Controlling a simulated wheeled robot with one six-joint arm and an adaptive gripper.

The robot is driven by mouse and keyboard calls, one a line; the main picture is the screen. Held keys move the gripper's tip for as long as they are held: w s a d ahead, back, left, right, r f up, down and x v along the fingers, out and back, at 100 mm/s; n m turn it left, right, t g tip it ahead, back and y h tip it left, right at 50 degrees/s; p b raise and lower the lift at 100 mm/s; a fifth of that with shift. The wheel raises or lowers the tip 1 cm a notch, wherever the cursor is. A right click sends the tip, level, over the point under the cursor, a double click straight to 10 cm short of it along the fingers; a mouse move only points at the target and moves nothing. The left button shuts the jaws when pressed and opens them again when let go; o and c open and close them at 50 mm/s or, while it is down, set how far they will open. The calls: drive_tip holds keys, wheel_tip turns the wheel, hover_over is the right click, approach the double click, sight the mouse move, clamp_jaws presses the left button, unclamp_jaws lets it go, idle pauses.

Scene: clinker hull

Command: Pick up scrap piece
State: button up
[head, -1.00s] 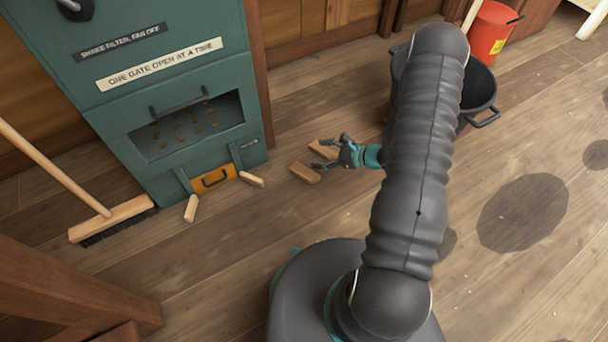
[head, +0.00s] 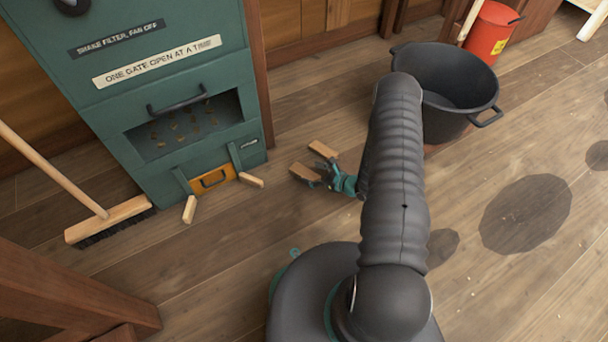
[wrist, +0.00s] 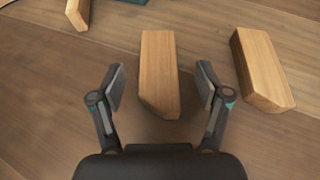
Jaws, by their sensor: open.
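My gripper (head: 322,174) is open and low over the floor. In the wrist view its two fingers (wrist: 160,88) stand either side of the near end of a wooden scrap piece (wrist: 158,68), with a gap on both sides. The same piece shows in the head view (head: 303,172), partly hidden by my gripper. A second scrap piece (wrist: 260,66) lies to the right in the wrist view, outside the fingers; in the head view it lies just beyond (head: 323,149). Two more scrap pieces lie by the green cabinet, one upright-looking (head: 190,209) and one to its right (head: 251,180).
The green cabinet (head: 130,90) with an orange gate (head: 213,179) stands at the left. A broom (head: 110,219) rests beside it. A black tub (head: 445,85) and a red bucket (head: 490,35) stand at the back right. The floor at right is clear, with dark stains.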

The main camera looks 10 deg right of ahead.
sight(302, 171)
drive_tip(key=shift+b+x, duration=0.4)
drive_tip(key=shift+x, duration=2.5)
drive_tip(key=shift+s+f, duration=0.15)
drive_tip(key=shift+f, duration=0.05)
drive_tip(key=c, duration=1.3)
